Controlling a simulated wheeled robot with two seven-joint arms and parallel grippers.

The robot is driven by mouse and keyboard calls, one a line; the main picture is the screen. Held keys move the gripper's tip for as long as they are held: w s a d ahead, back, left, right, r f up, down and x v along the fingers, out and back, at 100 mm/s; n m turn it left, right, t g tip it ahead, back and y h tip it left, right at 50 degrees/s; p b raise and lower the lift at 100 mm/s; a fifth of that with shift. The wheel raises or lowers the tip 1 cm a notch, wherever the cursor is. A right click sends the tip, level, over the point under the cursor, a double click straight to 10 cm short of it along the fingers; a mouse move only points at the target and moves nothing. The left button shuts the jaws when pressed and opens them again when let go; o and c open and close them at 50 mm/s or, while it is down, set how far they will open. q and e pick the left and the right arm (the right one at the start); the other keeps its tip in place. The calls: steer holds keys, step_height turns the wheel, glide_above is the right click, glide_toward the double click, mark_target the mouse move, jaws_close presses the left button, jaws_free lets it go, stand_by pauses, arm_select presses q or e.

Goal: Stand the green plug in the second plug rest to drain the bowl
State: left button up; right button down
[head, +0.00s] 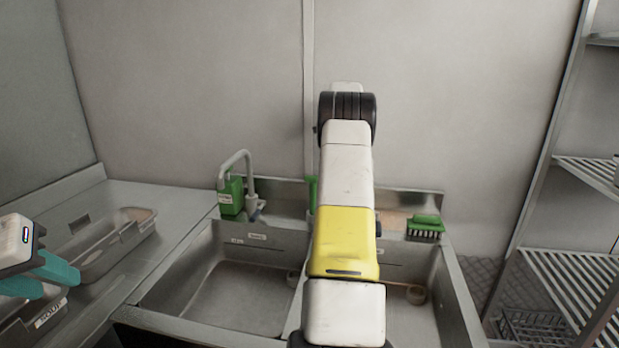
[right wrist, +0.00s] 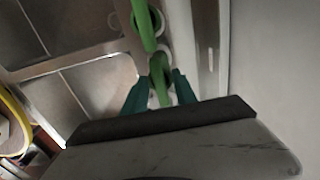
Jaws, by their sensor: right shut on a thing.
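My right gripper (right wrist: 160,85) is shut on a green plug (right wrist: 159,68), which shows between its dark green fingers in the right wrist view. A pale ring shows around or behind the plug's lower part; I cannot tell whether the plug sits in it. Another green upright piece (right wrist: 146,25) stands just beyond, beside a second pale ring. In the head view, a green upright piece (head: 312,192) shows at the sink's back ledge, partly hidden by my right arm. That arm also hides the right gripper there. My left gripper (head: 55,282) is open and empty at the far left.
The double sink has a left bowl (head: 238,300) and a right bowl (head: 437,285), each with a round fitting near its floor. A tap (head: 249,170), green bottle (head: 231,195) and green brush (head: 425,228) stand behind. Grey tubs (head: 112,245) are left; a rack (head: 570,270) is right.

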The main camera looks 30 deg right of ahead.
steer(key=shift+f, duration=0.1)
steer(key=shift+c, duration=2.1)
jaws_free()
steer(key=shift+r, duration=3.5)
